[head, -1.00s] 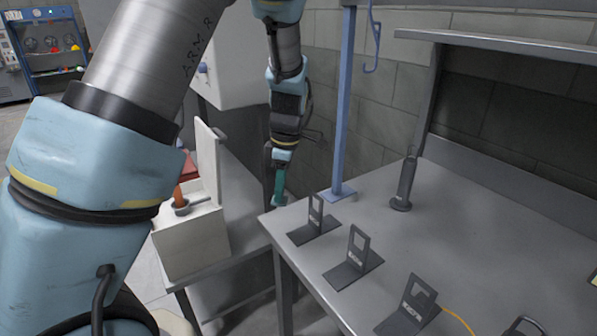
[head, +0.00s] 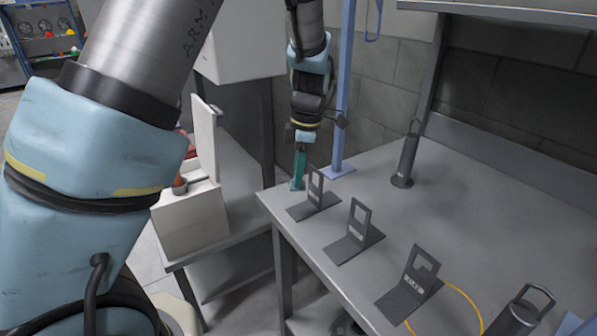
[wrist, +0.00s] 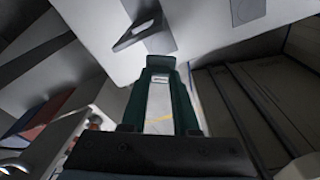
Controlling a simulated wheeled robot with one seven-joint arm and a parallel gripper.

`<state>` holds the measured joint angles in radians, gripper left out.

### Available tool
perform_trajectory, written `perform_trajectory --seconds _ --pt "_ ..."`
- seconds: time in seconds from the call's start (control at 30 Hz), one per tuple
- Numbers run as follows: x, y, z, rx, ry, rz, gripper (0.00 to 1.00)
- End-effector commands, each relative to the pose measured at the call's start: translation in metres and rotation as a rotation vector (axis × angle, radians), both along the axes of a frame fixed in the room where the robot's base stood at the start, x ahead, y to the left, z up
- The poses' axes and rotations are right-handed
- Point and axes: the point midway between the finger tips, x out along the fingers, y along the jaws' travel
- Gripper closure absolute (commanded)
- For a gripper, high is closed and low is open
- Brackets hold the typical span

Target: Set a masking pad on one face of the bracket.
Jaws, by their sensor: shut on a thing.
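My gripper (head: 297,184) points down at the table's left corner, just left of the nearest dark bracket (head: 315,190). In the wrist view its teal fingers reach up and close at the tips (wrist: 160,64). The thing held there, taken to be the masking pad, is small and hard to make out from the fingertips. The bracket is an upright frame with a window, standing on a flat dark plate. It also shows in the wrist view (wrist: 139,34), ahead and left of the fingertips, and looks apart from them.
More dark brackets stand in a row, one in the middle (head: 358,228) and one nearer the front (head: 418,272). A blue post (head: 341,120) rises close behind my gripper. A dark cylinder (head: 405,160) stands farther back. A white box (head: 190,225) is at left.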

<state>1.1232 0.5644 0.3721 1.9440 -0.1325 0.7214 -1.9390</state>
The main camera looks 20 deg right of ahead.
Motion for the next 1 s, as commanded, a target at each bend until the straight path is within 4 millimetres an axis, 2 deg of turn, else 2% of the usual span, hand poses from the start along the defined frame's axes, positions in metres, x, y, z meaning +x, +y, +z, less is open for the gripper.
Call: perform_trajectory --seconds 0.03,0.6,0.8,1.0 --pt "0.000 0.000 -0.010 0.000 0.000 0.000 1.00" --pt "0.000 0.000 -0.064 0.000 0.000 -0.001 1.00" --pt "0.000 0.000 -0.077 0.001 0.000 0.000 1.00" --pt "0.000 0.000 -0.078 0.001 0.000 0.000 1.00"
